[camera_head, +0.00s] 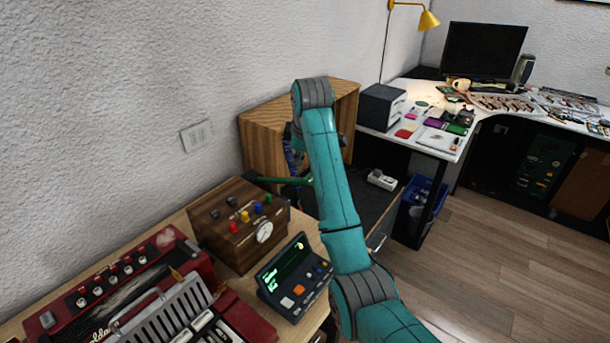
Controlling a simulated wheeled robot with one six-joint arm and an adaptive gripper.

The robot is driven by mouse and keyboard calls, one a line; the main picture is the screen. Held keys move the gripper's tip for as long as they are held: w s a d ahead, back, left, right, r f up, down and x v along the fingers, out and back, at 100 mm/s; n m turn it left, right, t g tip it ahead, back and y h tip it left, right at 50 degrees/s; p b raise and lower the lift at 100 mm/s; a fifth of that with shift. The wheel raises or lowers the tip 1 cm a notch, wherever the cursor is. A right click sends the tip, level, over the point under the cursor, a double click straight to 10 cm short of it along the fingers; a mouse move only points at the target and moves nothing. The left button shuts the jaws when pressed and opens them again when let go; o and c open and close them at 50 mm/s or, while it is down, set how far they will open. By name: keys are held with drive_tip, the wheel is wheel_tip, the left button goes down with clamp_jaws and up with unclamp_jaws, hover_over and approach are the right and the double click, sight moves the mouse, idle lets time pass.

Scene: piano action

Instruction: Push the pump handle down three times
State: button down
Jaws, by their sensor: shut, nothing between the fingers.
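A green bar (285,180), which looks like the pump handle, runs roughly level from behind the wooden control box toward my arm. Its right end meets the outline of my teal arm, and I cannot tell whether anything touches it. The pump body is not clearly visible. My arm rises from the lower right, bends at a grey joint in front of an open wooden cabinet, and blocks the view behind it. My gripper is hidden behind the arm, so its fingertips and their distance to the bar do not show. A blue coiled part (292,155) shows left of the arm.
The wooden control box (232,222) with coloured knobs, a dark keypad device (296,275) and a red accordion (150,290) crowd the near table. The open wooden cabinet (262,125) stands behind. A white desk (440,150) is at right, with clear floor before it.

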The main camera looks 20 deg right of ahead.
drive_tip(key=r, duration=0.2)
drive_tip(key=w+a+r, duration=0.1)
drive_tip(key=shift+w+r, duration=0.1)
idle(0.7)
